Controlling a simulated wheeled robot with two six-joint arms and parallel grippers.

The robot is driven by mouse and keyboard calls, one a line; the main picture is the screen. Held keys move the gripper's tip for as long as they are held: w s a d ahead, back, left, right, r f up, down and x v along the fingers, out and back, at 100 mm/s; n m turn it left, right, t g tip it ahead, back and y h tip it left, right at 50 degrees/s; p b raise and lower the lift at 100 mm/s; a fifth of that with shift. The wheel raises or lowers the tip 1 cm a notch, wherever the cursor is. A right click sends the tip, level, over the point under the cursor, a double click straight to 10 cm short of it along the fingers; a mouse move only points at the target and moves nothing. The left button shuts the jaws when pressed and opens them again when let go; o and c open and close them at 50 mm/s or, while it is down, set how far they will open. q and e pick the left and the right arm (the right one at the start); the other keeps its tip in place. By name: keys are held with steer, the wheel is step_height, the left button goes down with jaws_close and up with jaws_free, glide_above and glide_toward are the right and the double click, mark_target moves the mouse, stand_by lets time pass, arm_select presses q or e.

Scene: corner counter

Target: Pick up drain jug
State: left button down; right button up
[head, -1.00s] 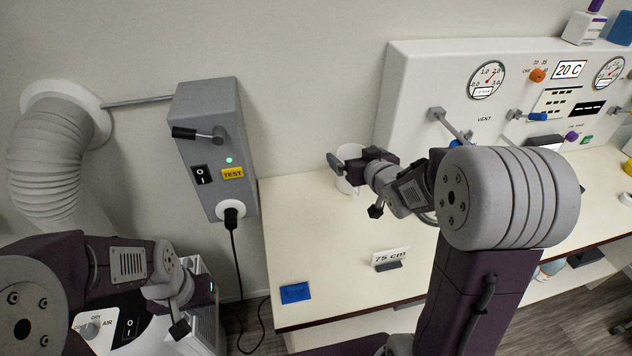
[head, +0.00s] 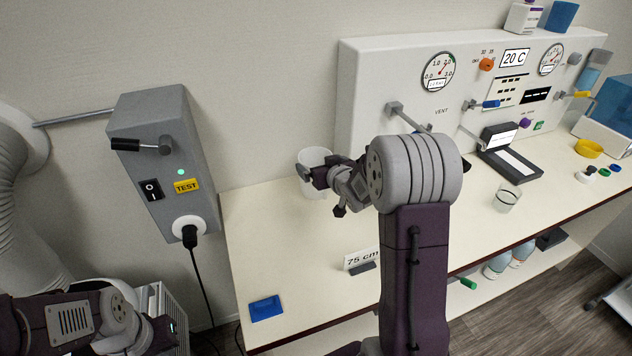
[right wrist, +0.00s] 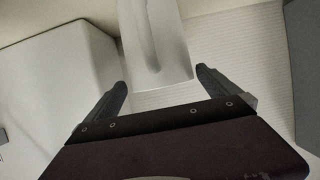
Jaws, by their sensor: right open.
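The drain jug looks like a white, open-topped jug (head: 313,160) standing on the counter near the wall, left of the big white panel. My right gripper (head: 313,178) is in front of it and hides part of it. In the right wrist view, a pale jug wall with a long vertical ridge (right wrist: 155,40) lies ahead of the two fingers. That gripper (right wrist: 160,84) is open, with a finger toward each side of the jug and no clear contact. My left gripper (head: 165,335) is low at the left edge, away from the counter; its fingers are unclear.
The white panel (head: 360,80) with gauges stands behind the counter. A 75 cm sign (head: 361,259) and a blue pad (head: 265,307) lie near the front. A glass beaker (head: 506,198) stands to the right. A grey switch box (head: 160,130) is on the wall.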

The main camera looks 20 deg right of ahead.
mark_target(311, 155)
steer(key=x, duration=0.4)
steer(key=shift+f, duration=0.1)
steer(key=shift+s, duration=0.15)
steer(key=c, duration=1.8)
steer(key=shift+r, duration=0.55)
steer(key=s+d+r+p, duration=0.1)
steer(key=s+r, duration=0.2)
steer(key=s+d+r+p, duration=0.1)
steer(key=s+d+r, duration=0.1)
steer(key=s+r, duration=0.1)
steer(key=s+d+r+p, duration=0.2)
steer(key=s+r, duration=0.2)
steer(key=shift+s+d, duration=0.15)
steer(key=shift+d, duration=0.1)
